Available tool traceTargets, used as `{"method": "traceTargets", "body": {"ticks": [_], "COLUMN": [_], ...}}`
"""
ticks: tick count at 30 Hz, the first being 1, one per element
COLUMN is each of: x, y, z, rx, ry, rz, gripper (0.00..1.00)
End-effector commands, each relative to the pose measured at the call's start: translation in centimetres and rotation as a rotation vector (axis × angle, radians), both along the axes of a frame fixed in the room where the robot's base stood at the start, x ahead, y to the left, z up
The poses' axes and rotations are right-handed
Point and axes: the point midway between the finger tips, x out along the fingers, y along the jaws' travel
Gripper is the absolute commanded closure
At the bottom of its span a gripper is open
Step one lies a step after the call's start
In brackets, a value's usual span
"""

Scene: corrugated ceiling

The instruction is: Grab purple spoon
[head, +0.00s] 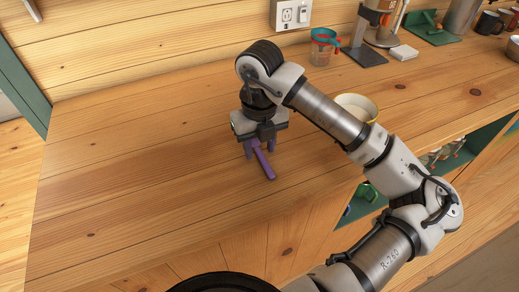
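The purple spoon (264,164) is at the wooden counter's surface, left of the middle in the head view. Its visible end points toward the counter's front edge, and its other end is hidden under my gripper. My gripper (260,151) points down right over the spoon. Its two fingers are apart, one on either side of the spoon, with a gap showing. I cannot tell whether a finger touches the spoon or whether it lies flat on the counter.
A bowl (358,105) stands behind my forearm. A measuring cup (323,47) and a coffee stand (372,25) are at the back near the wall. Mugs (489,23) stand at the far right. The counter (120,165) is clear on the left.

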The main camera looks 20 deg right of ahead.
Motion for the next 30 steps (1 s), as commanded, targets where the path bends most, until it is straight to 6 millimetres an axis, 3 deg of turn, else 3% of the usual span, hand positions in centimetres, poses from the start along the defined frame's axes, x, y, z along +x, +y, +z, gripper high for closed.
{"method": "traceTargets", "body": {"ticks": [6,16,30], "x": [0.01,0.02,0.05], "y": [0.01,0.01,-0.03], "z": [-0.13,-0.11,0.33], "rx": [0.000,0.000,-0.001], "ry": [0.000,0.000,0.000], "rz": [0.000,0.000,-0.001], "gripper": [0.60,1.00,1.00]}}
